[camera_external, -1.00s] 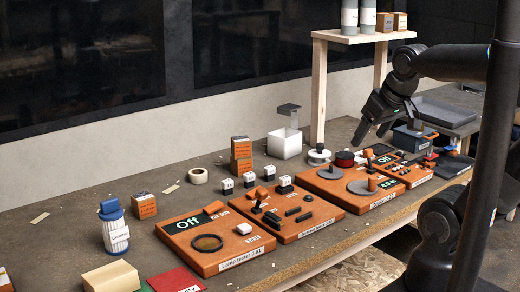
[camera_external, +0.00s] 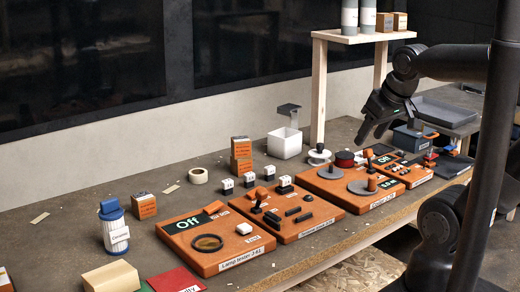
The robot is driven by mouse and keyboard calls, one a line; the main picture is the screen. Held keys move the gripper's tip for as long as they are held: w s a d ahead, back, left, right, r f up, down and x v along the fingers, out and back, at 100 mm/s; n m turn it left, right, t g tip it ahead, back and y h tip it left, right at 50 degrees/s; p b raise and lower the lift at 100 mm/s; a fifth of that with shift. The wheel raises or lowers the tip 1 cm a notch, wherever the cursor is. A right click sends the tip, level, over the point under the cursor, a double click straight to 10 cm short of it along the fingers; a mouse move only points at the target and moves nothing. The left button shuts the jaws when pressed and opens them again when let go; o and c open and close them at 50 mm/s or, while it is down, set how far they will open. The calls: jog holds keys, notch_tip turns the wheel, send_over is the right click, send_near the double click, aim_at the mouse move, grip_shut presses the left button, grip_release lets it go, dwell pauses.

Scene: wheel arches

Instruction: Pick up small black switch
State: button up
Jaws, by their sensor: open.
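My gripper (camera_external: 370,137) is open and empty, pointing down-left above the bench near the right-hand orange boards. Several small black pieces lie on the second orange board (camera_external: 318,228), among them an upright black lever piece (camera_external: 258,200) at its left and a short black bar (camera_external: 293,211) in its middle. Black parts also sit on the far right orange board (camera_external: 420,178), below and right of my gripper. I cannot tell which of these pieces is the small black switch. None touches my gripper.
An orange board with discs (camera_external: 330,190) lies below the gripper. A wooden shelf post (camera_external: 319,90) stands behind it to the left. A white container (camera_external: 284,145), small black-and-white blocks (camera_external: 228,187) and orange boxes (camera_external: 241,150) stand further left. The bench's back left is mostly clear.

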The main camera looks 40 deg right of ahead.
jog(key=w+d+r, duration=0.3)
jog(key=w+d, duration=0.4)
jog(key=w, duration=0.4)
jog(key=g, duration=0.1)
send_over(400, 155)
jog(key=s+d, duration=0.1)
jog(key=s, duration=0.3)
notch_tip(400, 155, down, 19)
jog(key=x, duration=1)
jog(key=shift+f, duration=0.4)
jog(key=shift+c, duration=0.4)
jog(key=c, duration=1)
jog(key=shift+o, duration=0.2)
jog(key=shift+r, duration=0.15)
